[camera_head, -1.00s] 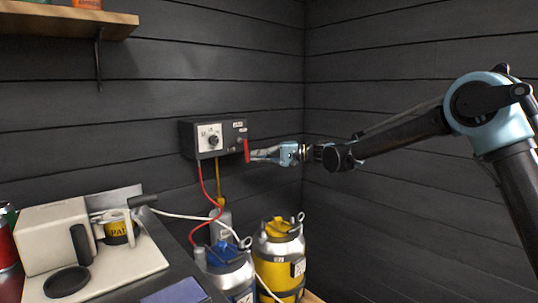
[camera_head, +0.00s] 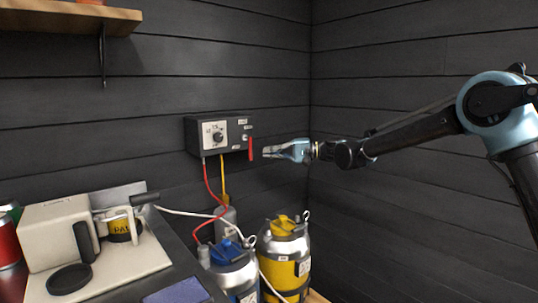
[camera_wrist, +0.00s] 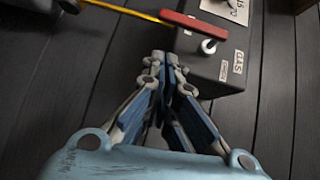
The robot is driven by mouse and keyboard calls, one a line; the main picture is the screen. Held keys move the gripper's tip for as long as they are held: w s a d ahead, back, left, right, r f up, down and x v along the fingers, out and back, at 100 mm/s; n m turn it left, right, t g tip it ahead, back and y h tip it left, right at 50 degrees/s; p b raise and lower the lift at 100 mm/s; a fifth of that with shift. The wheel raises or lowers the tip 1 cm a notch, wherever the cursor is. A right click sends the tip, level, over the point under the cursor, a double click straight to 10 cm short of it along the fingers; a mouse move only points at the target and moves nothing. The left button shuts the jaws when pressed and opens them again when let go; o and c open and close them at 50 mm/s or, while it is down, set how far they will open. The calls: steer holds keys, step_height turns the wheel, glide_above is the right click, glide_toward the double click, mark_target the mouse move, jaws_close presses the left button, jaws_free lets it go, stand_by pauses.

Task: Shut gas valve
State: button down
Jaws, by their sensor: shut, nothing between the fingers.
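The gas valve is a red lever (camera_head: 250,148) on the right end of a dark control box (camera_head: 205,139) on the wall. In the head view the lever stands close to vertical. My gripper (camera_head: 265,152) is just right of it, shut and empty, with a small gap between.
A red hose (camera_head: 209,185) and a yellow hose (camera_head: 223,178) hang from the box. A blue-topped keg (camera_head: 232,272) and a yellow keg (camera_head: 285,262) stand below. A counter with a white board (camera_head: 140,262) is at the left. The wall at right is clear.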

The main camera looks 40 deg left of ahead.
steer(key=v, duration=1)
steer(key=shift+w+f, duration=0.2)
steer(key=w+d+m+t+h, duration=0.1)
steer(key=w+d+t, duration=0.3)
steer(key=d, duration=0.6)
steer(key=w+d+m+t+h, duration=0.1)
steer(key=w+d, duration=0.4)
steer(key=d, duration=0.6)
steer(key=w+d+f+m+t+h, duration=0.1)
steer(key=d+f+t, duration=0.1)
steer(key=d, duration=0.8)
steer(key=w+d+f+t+h, duration=0.1)
steer(key=d+f+t, duration=0.15)
steer(key=d, duration=0.75)
steer(key=s+d+f+m+t+h, duration=0.1)
steer(key=s+d+f+h, duration=0.2)
steer(key=d, duration=1)
steer(key=s+d+f+m+t+h, duration=0.1)
steer(key=s+d+f+m+h, duration=0.1)
steer(key=s+d+f, duration=0.5)
steer(key=s+d+f+m+t+h, duration=0.1)
steer(key=s+d+f+h, duration=0.3)
steer(key=d+f, duration=0.7)
steer(key=s+d+m, duration=0.1)
steer(key=s+d, duration=0.1)
steer(key=d, duration=0.7)
steer(key=shift+d+f+t+h, duration=0.15)
steer(key=shift+d+t+h, duration=0.15)
steer(key=shift+d+t, duration=0.1)
